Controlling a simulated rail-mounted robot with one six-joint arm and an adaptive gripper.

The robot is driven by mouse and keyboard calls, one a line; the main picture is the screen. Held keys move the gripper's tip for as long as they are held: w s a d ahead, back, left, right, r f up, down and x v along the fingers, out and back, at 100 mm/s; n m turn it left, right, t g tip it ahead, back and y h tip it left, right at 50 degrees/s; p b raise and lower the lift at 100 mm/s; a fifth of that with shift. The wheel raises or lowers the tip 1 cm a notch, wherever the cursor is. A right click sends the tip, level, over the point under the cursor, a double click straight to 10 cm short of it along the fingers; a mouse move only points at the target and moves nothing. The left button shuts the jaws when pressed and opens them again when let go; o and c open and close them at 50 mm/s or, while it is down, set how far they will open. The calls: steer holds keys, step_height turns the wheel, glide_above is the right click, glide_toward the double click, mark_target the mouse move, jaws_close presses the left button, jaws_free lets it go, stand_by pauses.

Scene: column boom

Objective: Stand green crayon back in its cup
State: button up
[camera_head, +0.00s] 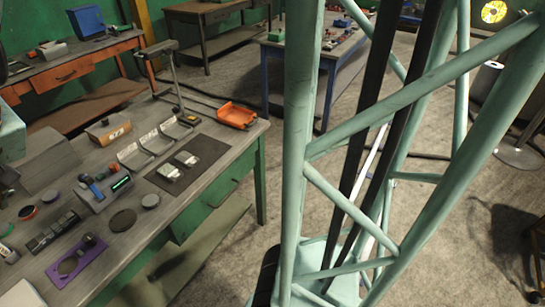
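I cannot make out a green crayon or its cup for certain. A small green item (6,229) lies at the left edge of the picture on the workbench (215,150), partly cut off and too small to identify. My gripper is not in view.
The bench also holds an orange tray (237,115), several pale trays, a dark mat (165,181), a purple plate (76,262) and round dark discs. A teal lattice column (297,150) fills the middle.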

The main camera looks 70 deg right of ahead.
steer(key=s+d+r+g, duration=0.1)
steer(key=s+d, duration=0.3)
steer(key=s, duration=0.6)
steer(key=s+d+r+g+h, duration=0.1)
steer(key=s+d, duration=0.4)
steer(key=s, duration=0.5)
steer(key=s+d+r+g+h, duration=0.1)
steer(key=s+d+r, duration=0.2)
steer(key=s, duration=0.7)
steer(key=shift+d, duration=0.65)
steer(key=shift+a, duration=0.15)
